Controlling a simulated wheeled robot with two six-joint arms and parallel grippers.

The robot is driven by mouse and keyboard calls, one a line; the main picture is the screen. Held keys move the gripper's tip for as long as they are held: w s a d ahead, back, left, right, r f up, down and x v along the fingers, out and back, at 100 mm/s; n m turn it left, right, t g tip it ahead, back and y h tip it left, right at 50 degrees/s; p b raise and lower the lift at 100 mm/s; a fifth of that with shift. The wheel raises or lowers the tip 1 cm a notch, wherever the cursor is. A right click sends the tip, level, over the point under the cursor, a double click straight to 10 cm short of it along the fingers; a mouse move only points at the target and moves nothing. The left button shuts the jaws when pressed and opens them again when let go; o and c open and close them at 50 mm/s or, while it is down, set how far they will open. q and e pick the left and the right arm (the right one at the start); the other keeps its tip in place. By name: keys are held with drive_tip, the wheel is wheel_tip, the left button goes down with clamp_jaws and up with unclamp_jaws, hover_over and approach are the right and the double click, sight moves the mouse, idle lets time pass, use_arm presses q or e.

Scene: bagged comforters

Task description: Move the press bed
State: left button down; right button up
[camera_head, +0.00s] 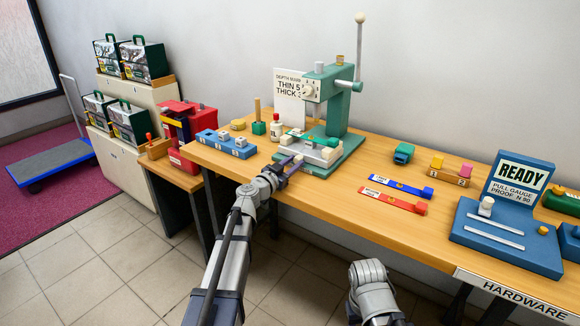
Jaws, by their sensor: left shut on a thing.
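A green press (338,107) with a tall lever stands on the wooden table near the wall. Its pale press bed (322,154) sits low at the press's front, over the green base. My left gripper (292,160) reaches in from the front left and is shut on the front left part of the press bed. The jaws are small, and the exact contact is hard to make out. My right arm shows at the bottom, short of the table's edge; its fingers do not show.
A blue block rack (226,144), a white bottle (275,128) and a green block with a peg (258,125) stand left of the press. Blue (400,186) and red (392,200) gauge strips lie to the right. A blue READY stand (508,240) is farther right.

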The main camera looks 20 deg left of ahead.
use_arm(q)
drive_tip(key=c, duration=0.6)
unclamp_jaws()
drive_tip(key=shift+s, duration=0.1)
drive_tip(key=shift+v, duration=3.85)
drive_tip(key=shift+o, duration=0.2)
drive_tip(key=shift+a, duration=0.1)
